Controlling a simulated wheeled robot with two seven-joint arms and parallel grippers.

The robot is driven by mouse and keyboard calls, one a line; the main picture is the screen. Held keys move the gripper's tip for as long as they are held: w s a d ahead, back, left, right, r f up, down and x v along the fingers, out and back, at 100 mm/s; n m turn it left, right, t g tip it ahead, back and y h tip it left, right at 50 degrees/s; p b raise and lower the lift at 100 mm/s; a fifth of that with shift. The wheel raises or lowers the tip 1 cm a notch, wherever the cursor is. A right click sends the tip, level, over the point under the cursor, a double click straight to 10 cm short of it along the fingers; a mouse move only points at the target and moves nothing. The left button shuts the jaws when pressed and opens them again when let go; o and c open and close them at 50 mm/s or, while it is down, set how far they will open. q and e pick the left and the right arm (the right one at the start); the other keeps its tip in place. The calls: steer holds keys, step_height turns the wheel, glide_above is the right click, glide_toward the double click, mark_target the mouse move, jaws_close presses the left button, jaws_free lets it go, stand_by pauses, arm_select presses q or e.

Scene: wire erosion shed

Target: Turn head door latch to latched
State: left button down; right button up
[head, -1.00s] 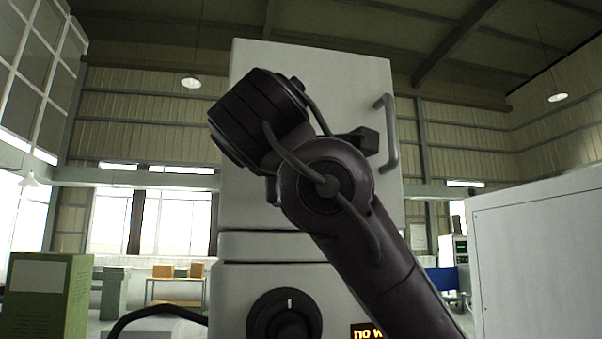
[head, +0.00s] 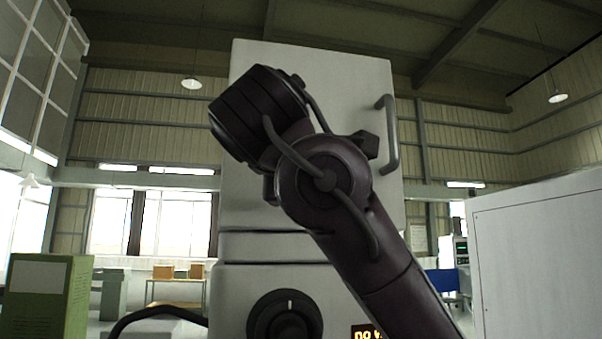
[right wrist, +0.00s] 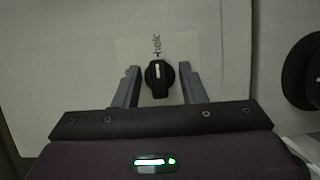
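The head door latch is a small black knob (right wrist: 159,78) with a white mark pointing up, on a pale label plate (right wrist: 193,50) in the right wrist view. The text on the label is too small to read surely. My right gripper (right wrist: 158,80) is open, with one finger on each side of the knob and small gaps visible. In the head view my right arm hides the latch and the gripper's fingertips. The pale machine head door (head: 310,75) stands behind the arm. My left gripper is not in view.
A grey door handle (head: 391,135) is on the right of the door. A large black dial (head: 285,317) and a lit display (head: 365,333) sit below. A white cabinet (head: 540,255) stands at right, a green cabinet (head: 48,300) at left.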

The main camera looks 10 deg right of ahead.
steer(key=b+v, duration=0.2)
steer(key=v, duration=0.5)
steer(key=shift+s+b, duration=0.4)
steer(key=shift+a, duration=0.15)
